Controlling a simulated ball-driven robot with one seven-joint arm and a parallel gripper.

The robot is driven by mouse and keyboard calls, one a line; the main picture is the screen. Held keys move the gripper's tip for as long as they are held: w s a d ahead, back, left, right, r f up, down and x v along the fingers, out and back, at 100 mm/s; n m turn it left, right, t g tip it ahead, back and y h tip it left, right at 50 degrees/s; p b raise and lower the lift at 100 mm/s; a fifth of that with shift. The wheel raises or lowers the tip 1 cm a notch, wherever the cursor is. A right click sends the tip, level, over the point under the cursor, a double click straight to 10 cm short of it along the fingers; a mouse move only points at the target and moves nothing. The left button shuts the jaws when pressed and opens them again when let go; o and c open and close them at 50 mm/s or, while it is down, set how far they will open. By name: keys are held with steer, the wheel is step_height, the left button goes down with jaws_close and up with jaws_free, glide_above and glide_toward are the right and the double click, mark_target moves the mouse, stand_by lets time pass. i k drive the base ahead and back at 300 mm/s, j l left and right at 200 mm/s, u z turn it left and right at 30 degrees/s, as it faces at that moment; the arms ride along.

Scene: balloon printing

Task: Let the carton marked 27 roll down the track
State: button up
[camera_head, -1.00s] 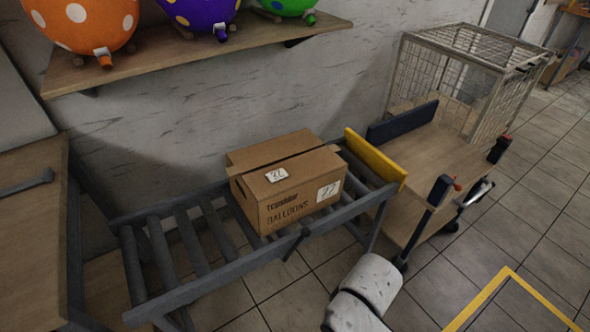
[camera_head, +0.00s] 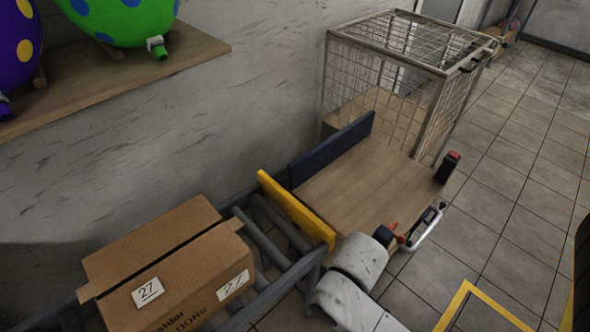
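The brown carton marked 27 (camera_head: 170,270) sits upright on the roller track (camera_head: 275,235) at the lower left, its flaps closed. White labels show on its top and its right side. A yellow board (camera_head: 295,210) stands across the track's far right end, with bare rollers between it and the carton. My pale arm links (camera_head: 355,280) reach in from the bottom, beside the track's end. My gripper's fingers cannot be made out in this view.
A wooden cart deck (camera_head: 365,187) with a dark blue side board (camera_head: 332,148) lies beyond the yellow board. A wire cage (camera_head: 405,80) stands behind it. Tiled floor is free at the right.

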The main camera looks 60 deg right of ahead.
mark_target(205, 304)
steer(key=l, duration=0.45)
steer(key=i+l+z, duration=0.1)
steer(key=l, duration=0.3)
steer(key=i+l+z, duration=0.1)
steer(key=l, duration=0.35)
steer(key=i+l, duration=0.1)
steer(key=l, duration=0.35)
